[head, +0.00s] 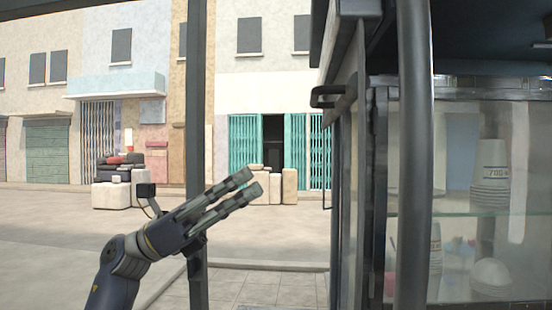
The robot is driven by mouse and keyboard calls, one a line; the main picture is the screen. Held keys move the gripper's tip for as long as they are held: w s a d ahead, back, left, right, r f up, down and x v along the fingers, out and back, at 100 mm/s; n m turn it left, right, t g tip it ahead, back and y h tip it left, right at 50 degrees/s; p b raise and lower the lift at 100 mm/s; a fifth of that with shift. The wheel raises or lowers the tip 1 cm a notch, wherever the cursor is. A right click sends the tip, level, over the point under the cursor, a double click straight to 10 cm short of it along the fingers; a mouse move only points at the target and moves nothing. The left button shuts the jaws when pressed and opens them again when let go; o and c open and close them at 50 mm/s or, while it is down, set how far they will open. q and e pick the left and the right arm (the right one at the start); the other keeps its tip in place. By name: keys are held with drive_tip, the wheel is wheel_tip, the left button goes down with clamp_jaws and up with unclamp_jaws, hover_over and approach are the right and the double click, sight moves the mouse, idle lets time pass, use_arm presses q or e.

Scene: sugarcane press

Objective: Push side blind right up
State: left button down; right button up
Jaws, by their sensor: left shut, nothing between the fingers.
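A dark panel (345,150), which looks like the side blind, hangs nearly edge-on along the stall's side, right of centre. A black bar handle (327,96) sticks out to the left from it. I cannot tell how far the panel is raised. My left gripper (250,183) reaches up and right from the lower left. Its fingers lie close together, shut and empty. In the picture it is below and left of the handle, apart from the panel. My right gripper is not in view.
A dark upright post (196,90) stands behind my left gripper, and a grey post (413,150) stands in front of the stall. A glass cabinet (510,245) with stacked cups (491,175) fills the right. Open pavement lies between the posts and the street buildings.

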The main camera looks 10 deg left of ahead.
use_arm(q)
drive_tip(key=d+r+n+p, duration=0.1)
drive_tip(key=d+r+p, duration=0.5)
drive_tip(key=d+r, duration=0.3)
drive_tip(key=shift+d+p, duration=0.15)
drive_tip(key=shift+p, duration=0.15)
drive_tip(key=shift+f, duration=0.1)
wheel_tip(320, 180, up, 5)
drive_tip(key=shift+r+p, duration=0.2)
drive_tip(key=shift+p, duration=0.5)
drive_tip(key=shift+f, duration=0.1)
